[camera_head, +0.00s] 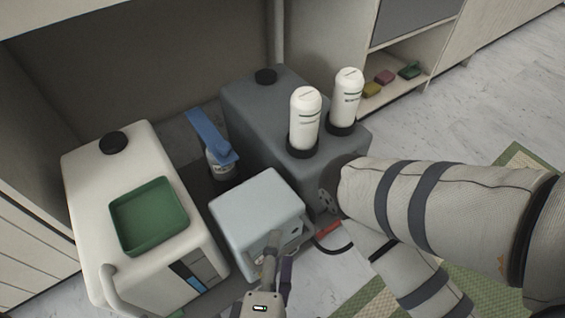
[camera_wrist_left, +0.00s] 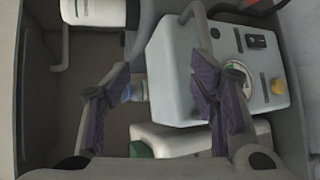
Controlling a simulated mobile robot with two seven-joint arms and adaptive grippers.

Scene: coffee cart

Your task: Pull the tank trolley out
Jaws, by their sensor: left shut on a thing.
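The tank trolley stands under the counter. Its dark base shows only in part between the tanks. It carries a white tank (camera_head: 75,165) at left, a dark grey tank (camera_head: 240,105) at the back and a pale blue-grey box (camera_head: 255,205) in the middle. In the left wrist view the pale box (camera_wrist_left: 185,75) shows a gauge, a black switch and a yellow knob. My left gripper (camera_head: 270,262) is at the front of the pale box, shut on part of the trolley; its purple-padded fingers (camera_wrist_left: 165,100) stand apart, and the gripped part is unclear. My right gripper cannot be made out.
A green tray (camera_head: 150,215) lies on the white tank. Two white bottles (camera_head: 304,120) (camera_head: 345,98) stand on the grey tank. A low shelf (camera_head: 400,90) holds small coloured items. Open floor and a green mat (camera_head: 515,160) lie right.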

